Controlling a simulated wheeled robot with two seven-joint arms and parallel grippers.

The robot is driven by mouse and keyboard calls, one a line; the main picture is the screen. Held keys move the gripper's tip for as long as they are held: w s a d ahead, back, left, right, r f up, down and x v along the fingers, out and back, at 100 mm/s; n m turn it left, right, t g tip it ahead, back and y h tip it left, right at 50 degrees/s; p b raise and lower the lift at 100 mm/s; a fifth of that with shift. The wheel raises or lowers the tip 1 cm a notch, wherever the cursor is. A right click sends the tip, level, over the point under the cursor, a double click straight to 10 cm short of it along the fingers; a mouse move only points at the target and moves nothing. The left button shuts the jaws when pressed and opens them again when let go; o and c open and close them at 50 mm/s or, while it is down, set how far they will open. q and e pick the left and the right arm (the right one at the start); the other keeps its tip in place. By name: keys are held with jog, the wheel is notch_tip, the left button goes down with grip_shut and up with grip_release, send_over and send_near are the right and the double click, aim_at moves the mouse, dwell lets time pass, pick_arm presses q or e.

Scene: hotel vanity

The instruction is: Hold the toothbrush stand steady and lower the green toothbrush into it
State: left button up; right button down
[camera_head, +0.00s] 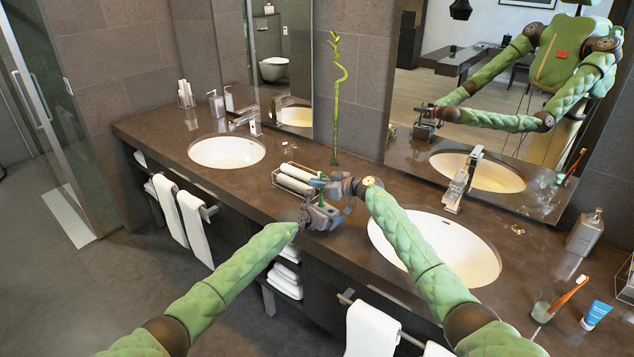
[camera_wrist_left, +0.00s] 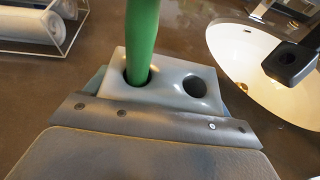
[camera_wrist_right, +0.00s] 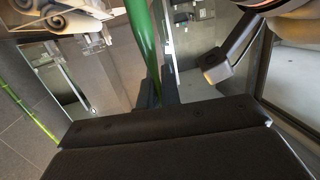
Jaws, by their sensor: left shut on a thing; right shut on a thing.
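The grey toothbrush stand (camera_head: 326,214) is at the counter's front edge, between the two basins. My left gripper (camera_head: 312,222) is shut on it. In the left wrist view the stand (camera_wrist_left: 172,78) shows two round holes in its top; the right one is empty. The lower end of the green toothbrush (camera_wrist_left: 141,40) is in the left hole, nearly upright; how deep it goes is hidden. My right gripper (camera_head: 336,187) is above the stand, shut on the toothbrush. The green handle (camera_wrist_right: 146,45) also shows in the right wrist view.
A wire tray with rolled towels (camera_head: 297,172) is just behind the stand. A bamboo stalk (camera_head: 336,110) stands by the mirror. The right basin (camera_head: 450,250) and its tap (camera_head: 460,184) are close by. A glass with an orange toothbrush (camera_head: 568,294) is far right.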

jog(key=c, duration=1.5)
grip_release()
jog(key=v, duration=1.2)
jog(key=shift+f, duration=0.15)
pick_arm(q)
jog(key=o, duration=1)
